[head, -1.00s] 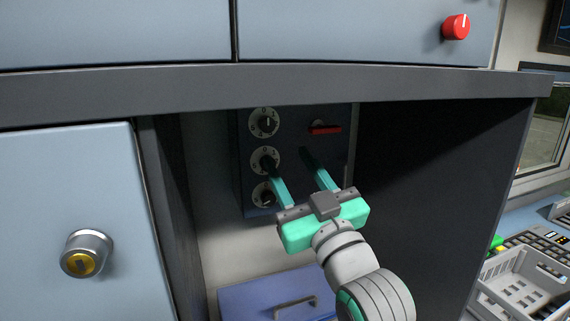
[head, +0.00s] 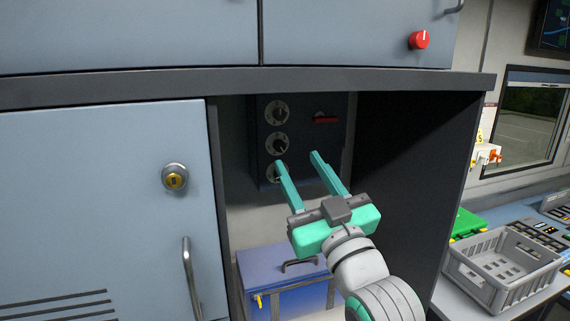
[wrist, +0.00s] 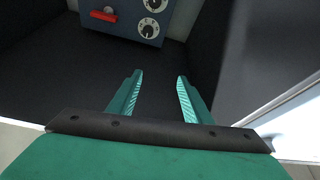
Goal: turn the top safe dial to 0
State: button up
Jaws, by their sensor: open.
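The dark blue safe (head: 305,150) stands in the recess under the counter, with a column of three dials on its left. The top safe dial (head: 277,112) has a pale ring and dark knob; its numbers are too small to read. The middle dial (head: 277,144) is below it, and the bottom dial (head: 271,177) is partly hidden by my left finger. My gripper (head: 298,160) is open and empty, below the top dial. In the wrist view, which appears inverted, the top dial (wrist: 148,29) lies beyond my fingertips (wrist: 159,75), with a clear gap.
A red handle (head: 325,119) is on the safe, right of the top dial. A blue box (head: 290,275) stands below. The counter edge (head: 240,81) overhangs the recess, and cabinet walls flank it. A grey crate (head: 505,265) is at the right.

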notch_tip(320, 180, down, 22)
jog(key=w+d+m+h, duration=0.1)
jog(key=d+m+h, duration=0.1)
jog(key=m+h, duration=0.35)
jog(key=s+a+f+m+g+h, duration=0.1)
jog(key=s+f+m, duration=0.15)
jog(key=f, duration=0.55)
jog(key=s+a+f+m+h, duration=0.15)
jog(key=s+f, duration=0.25)
jog(key=f, duration=0.5)
jog(key=s+f+n+g, duration=0.1)
jog(key=s+f, duration=0.4)
jog(key=s, duration=0.6)
jog(key=s+a+f+n+g, duration=0.1)
jog(key=s+f+g, duration=0.1)
jog(key=s+f, duration=0.4)
jog(key=s+a+f+n+g, duration=0.1)
jog(key=s+f, duration=0.4)
jog(key=s, duration=1.1)
jog(key=shift+s+a+f, duration=0.2)
jog(key=shift+s+f, duration=0.05)
jog(key=shift+n, duration=0.25)
